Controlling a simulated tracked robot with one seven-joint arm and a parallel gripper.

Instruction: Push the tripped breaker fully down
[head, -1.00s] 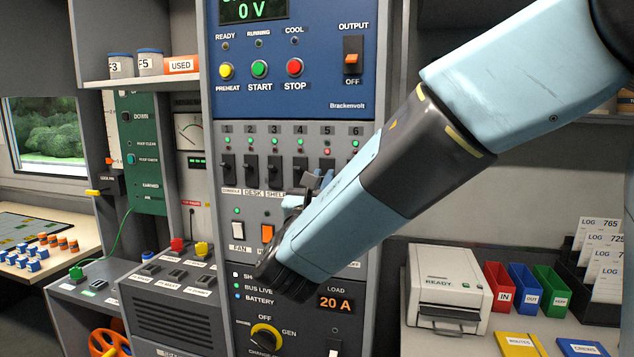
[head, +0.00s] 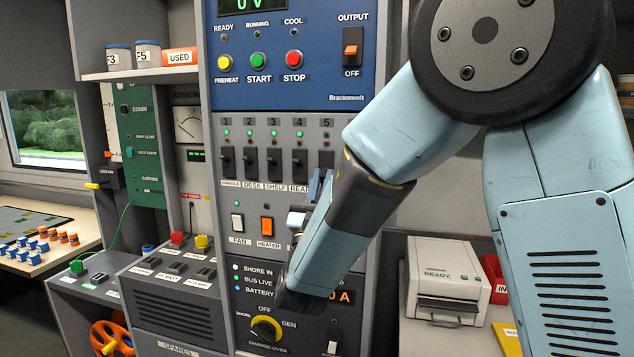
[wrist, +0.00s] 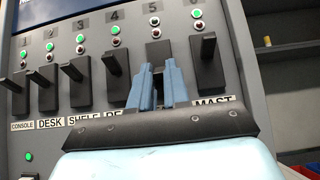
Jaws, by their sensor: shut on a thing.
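A row of black breakers sits on the grey panel.
Breaker 4 (wrist: 114,75) and breaker 6 (wrist: 207,65) stand close on either side of my fingers; both have green lamps lit. The heater switch (head: 267,228) and change-over knob (head: 266,328) are lower on the panel. A printer (head: 446,275) stands on the right counter.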

